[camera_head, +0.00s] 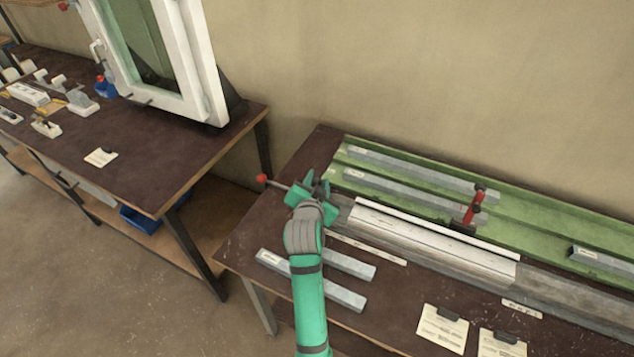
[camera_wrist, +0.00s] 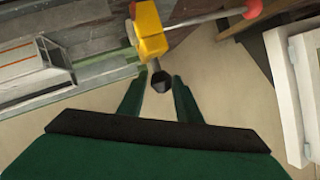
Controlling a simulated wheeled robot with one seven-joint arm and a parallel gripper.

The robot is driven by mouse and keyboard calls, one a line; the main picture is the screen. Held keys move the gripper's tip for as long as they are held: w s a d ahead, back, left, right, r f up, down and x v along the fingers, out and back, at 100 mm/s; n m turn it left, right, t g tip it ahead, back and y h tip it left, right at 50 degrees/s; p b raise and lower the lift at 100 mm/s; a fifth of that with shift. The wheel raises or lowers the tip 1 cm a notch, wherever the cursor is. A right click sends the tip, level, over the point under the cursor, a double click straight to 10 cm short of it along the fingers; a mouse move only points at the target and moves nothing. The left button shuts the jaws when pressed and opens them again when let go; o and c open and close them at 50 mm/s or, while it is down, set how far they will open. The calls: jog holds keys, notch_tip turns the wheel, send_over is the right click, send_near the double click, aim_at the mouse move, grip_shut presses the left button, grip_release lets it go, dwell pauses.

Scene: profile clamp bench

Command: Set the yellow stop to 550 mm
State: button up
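The yellow stop (camera_wrist: 152,32) shows at the top of the wrist view, beside the rail. A dark knob (camera_wrist: 162,82) sticks out from it on a short stem, and a rod with a red ball end (camera_wrist: 253,8) runs past it. In the head view the yellow body is hidden by my gripper (camera_head: 312,190); the red ball (camera_head: 262,179) shows to its left. In the wrist view my gripper (camera_wrist: 160,80) is open, its green fingers on either side of the knob. Whether they touch it I cannot tell.
A red clamp (camera_head: 474,206) stands by the light profile (camera_head: 430,238) on the bench. Grey bars lie in the green trough (camera_head: 540,222) and at the front left (camera_head: 340,293). Paper cards (camera_head: 442,327) lie at the front. A second bench (camera_head: 150,170) holds a window frame (camera_head: 205,70).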

jog(key=v, duration=1.1)
jog(key=shift+d, duration=0.1)
dwell(0.4)
jog(key=shift+w+f, duration=0.1)
